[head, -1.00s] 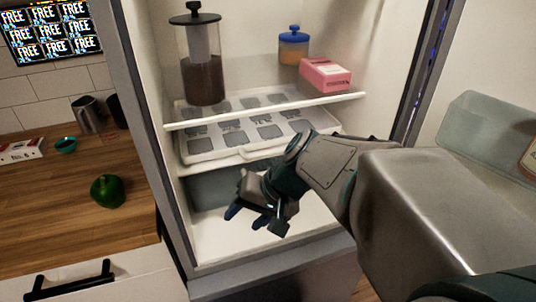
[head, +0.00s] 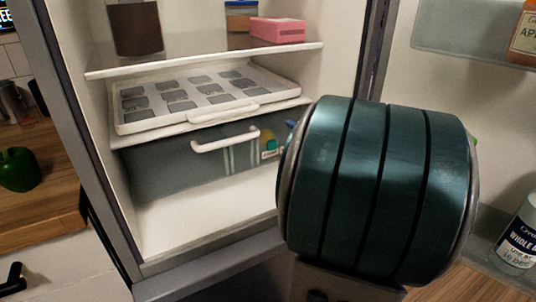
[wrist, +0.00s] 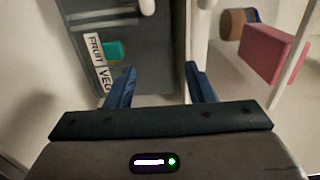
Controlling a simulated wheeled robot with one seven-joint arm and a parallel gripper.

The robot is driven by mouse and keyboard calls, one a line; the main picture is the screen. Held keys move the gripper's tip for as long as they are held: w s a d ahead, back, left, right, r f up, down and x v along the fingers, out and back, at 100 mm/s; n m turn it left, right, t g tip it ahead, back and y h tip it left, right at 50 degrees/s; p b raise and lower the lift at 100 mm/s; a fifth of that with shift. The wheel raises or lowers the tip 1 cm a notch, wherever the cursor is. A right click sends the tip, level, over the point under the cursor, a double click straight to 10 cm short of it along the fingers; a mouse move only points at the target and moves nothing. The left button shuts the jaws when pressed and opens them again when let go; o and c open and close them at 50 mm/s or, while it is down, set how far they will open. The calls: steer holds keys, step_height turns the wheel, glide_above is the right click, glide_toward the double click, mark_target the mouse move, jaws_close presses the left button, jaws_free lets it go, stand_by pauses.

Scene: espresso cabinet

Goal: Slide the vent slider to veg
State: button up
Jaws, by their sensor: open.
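The teal vent slider (wrist: 114,50) sits on the drawer front beside the FRUIT end of a white label (wrist: 97,62) reading FRUIT and VEG. The slider also shows small in the head view (head: 271,144), on the grey-green drawer (head: 160,166) low in the fridge. My gripper (wrist: 162,82) is open and empty, with its two blue fingers apart. In the wrist view the left finger is close to the label's VEG end. Contact with the slider cannot be told. In the head view my arm hides most of the gripper.
The drawer has a white handle (head: 225,139). Above it is a white tray (head: 190,97) with grey squares, then a shelf (head: 205,62) with a pink box (head: 277,30). The open door at right holds a white container (head: 519,238).

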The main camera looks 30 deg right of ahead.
steer(key=b, duration=0.4)
glide_toward(273, 146)
steer(key=shift+w+d, duration=0.1)
steer(key=shift+w, duration=0.15)
steer(key=w+p, duration=0.3)
steer(key=w, duration=0.4)
steer(key=shift+w+d, duration=0.15)
steer(key=shift+w, duration=0.15)
